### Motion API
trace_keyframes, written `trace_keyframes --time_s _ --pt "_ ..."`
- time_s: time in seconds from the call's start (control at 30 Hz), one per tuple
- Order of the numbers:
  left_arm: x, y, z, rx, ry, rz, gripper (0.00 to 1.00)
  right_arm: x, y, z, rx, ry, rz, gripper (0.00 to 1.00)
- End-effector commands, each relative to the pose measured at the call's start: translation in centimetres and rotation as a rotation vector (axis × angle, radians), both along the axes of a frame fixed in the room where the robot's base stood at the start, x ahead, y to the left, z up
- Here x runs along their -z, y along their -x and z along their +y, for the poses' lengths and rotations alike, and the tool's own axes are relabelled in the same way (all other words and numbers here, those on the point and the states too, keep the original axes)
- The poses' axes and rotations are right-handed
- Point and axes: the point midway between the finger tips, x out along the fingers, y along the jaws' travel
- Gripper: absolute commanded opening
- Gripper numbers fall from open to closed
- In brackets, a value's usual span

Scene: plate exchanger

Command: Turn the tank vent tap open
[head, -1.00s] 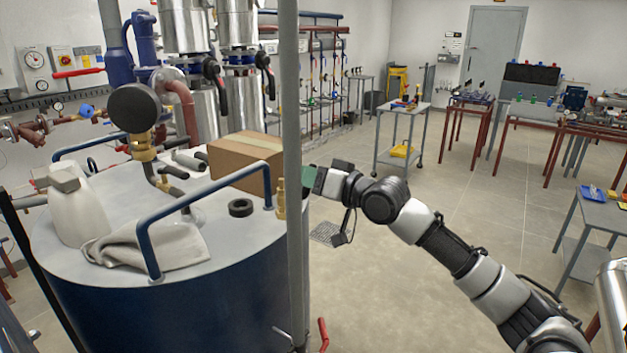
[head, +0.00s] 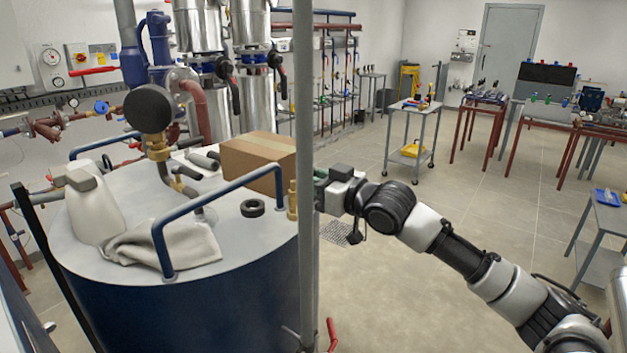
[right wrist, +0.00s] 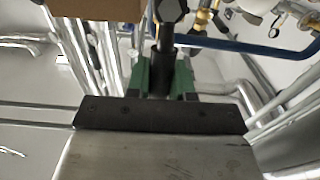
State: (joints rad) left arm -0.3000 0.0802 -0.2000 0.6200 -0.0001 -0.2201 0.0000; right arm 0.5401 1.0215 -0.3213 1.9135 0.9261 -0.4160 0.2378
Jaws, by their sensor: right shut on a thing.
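The blue tank (head: 190,290) with a pale grey top stands at the left of the head view. A small brass fitting (head: 292,203) stands upright at its right rim, beside the grey post; I take it for the vent tap. My right gripper (head: 319,183) is just right of the fitting, partly hidden by the post. In the right wrist view its green fingers (right wrist: 166,78) are shut on a black bar-like handle (right wrist: 167,50) with a hexagonal end. The tap's body is not clear there. My left gripper is out of view.
A vertical grey post (head: 305,120) stands right in front of the tap. A cardboard box (head: 258,160), a black ring (head: 253,208), a blue rail (head: 215,200), a cloth (head: 165,245) and a white jug (head: 95,208) are on the tank top.

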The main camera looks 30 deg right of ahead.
Motion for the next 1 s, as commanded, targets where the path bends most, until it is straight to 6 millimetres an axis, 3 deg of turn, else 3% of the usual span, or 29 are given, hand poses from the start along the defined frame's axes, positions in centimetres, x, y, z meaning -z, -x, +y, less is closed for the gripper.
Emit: trace_keyframes --time_s 0.3,0.33,0.5,0.83,1.0 --pt "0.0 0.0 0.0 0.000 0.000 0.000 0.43 0.3 0.0 0.1 0.000 0.010 0.002 0.00" --pt "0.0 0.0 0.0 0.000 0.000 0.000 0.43 0.3 0.0 0.1 0.000 0.010 0.003 0.24" --pt "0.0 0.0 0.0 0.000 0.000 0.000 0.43 0.2 0.0 0.1 0.000 0.007 0.001 0.48" --pt "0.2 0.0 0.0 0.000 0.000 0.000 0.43 0.2 0.3 -0.2 0.001 0.006 0.001 0.48" --pt "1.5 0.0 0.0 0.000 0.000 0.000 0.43 0.6 2.4 -1.0 0.001 0.011 0.001 0.48"
